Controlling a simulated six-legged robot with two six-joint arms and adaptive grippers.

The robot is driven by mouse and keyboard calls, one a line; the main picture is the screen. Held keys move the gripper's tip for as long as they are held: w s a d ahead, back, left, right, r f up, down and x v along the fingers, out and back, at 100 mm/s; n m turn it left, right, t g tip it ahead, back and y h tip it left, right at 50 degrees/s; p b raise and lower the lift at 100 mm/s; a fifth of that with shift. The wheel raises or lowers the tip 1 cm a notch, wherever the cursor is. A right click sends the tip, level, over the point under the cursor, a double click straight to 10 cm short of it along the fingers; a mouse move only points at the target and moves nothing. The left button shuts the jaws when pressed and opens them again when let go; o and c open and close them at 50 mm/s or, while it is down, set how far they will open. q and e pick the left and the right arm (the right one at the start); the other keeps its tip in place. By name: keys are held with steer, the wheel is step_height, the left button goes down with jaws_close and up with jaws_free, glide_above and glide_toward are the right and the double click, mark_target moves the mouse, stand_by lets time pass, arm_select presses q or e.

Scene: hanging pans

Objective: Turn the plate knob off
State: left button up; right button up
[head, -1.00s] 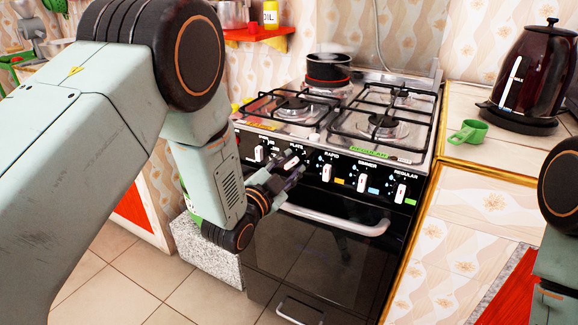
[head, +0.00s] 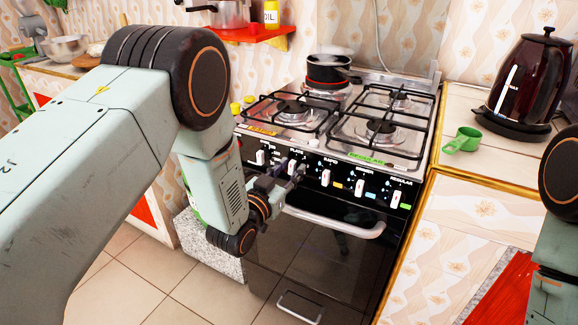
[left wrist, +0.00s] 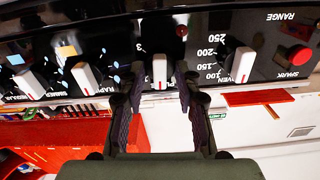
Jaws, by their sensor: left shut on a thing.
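The plate knob (left wrist: 160,70) is a white bar knob on the black front panel of the stove (head: 350,230). In the left wrist view, which looks upside down, it stands upright between the two dark fingers of my left gripper (left wrist: 160,84). In the head view my left gripper (head: 292,173) is at the panel just below the PLATE label, and its fingers hide most of the knob. It is shut on the plate knob. My right gripper is out of view; only part of that arm shows at the right edge.
The oven knob (head: 261,157) is left of the plate knob, and the rapid knob (head: 326,177) is right of it. The oven door handle (head: 335,222) runs below the panel. A black pot (head: 328,72) stands on the back plate. A green cup (head: 463,140) and kettle (head: 529,85) stand on the right counter.

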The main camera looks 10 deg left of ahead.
arm_select(q)
steer(key=shift+n, duration=0.6)
steer(key=o, duration=1.1)
steer(key=shift+o, duration=0.2)
steer(key=v, duration=1.2)
